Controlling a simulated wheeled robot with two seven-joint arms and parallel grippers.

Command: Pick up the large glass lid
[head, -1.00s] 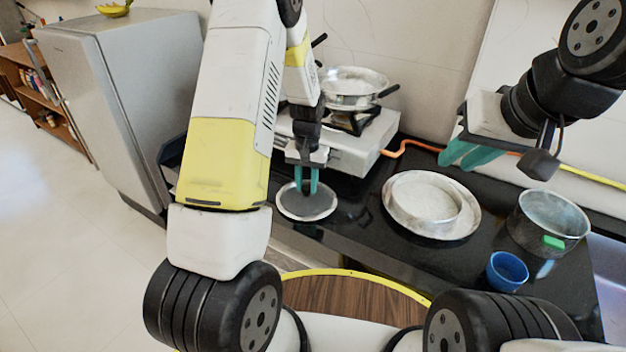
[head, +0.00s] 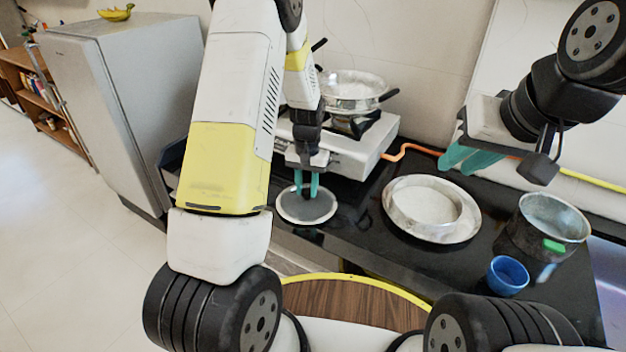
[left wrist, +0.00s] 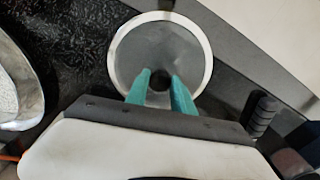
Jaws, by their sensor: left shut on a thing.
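The large glass lid (head: 318,211) is a round grey disc with a pale rim and a dark knob. It is low over the black counter near the front edge, left of the metal pans; I cannot tell if it touches the counter. My left gripper (head: 306,192) comes down from above with its teal fingers shut on the knob. In the left wrist view the lid (left wrist: 190,50) lies beyond the fingertips (left wrist: 160,78), with the knob between them. My right gripper (head: 468,158) hangs over the back right of the counter, away from the lid; its fingers look apart, with nothing between them.
A stove (head: 375,138) with a metal pan (head: 352,90) stands behind the lid. A wide metal dish (head: 468,228), a pot (head: 520,240) and a blue cup (head: 507,276) stand to the right. A refrigerator (head: 125,110) is at the left.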

